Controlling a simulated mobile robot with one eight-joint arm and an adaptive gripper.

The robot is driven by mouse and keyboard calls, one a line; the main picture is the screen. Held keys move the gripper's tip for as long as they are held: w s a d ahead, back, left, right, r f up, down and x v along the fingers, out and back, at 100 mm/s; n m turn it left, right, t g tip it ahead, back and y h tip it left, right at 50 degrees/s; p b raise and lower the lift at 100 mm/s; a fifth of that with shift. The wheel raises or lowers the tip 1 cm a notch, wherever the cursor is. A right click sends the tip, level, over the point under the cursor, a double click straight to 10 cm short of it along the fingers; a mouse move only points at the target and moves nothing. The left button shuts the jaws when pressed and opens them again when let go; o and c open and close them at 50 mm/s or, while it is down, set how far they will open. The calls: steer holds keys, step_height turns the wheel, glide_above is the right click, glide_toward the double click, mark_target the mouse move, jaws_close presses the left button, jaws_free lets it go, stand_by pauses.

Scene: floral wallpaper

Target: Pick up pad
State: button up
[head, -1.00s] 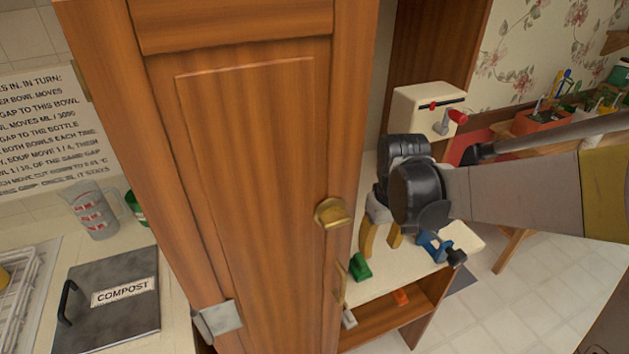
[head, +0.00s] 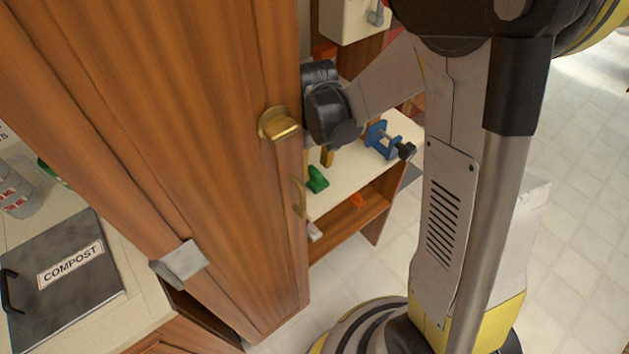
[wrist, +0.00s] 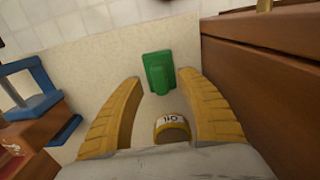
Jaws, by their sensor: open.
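I cannot tell for sure which thing is the pad. In the wrist view, a green block-like piece (wrist: 158,70) lies on the pale counter just beyond my fingertips. A small round piece with a white marked band and yellowish top (wrist: 172,125) shows between my fingers, partly hidden by the gripper body. My gripper (wrist: 160,79) has its two yellow fingers spread apart and points down at the counter. In the head view my gripper (head: 324,157) is mostly hidden behind the tall cabinet and my own wrist. The green piece (head: 317,180) shows there near it.
A tall wooden cabinet (head: 200,140) with a brass knob (head: 280,124) stands close left of my gripper. A blue clamp (head: 381,139) sits on the counter to the right. The tiled floor (head: 350,270) is clear in front.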

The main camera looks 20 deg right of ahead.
step_height(320, 180, down, 2)
steer(key=shift+r, duration=0.1)
jaws_close()
steer(key=shift+r, duration=0.65)
step_height(320, 180, up, 3)
steer(key=shift+r+p, duration=0.1)
steer(key=shift+p, duration=0.85)
steer(key=s+d+r+p, duration=0.3)
steer(key=d+r, duration=0.3)
steer(key=d, duration=0.5)
steer(key=shift+r, duration=0.3)
steer(key=shift+s+d, duration=0.1)
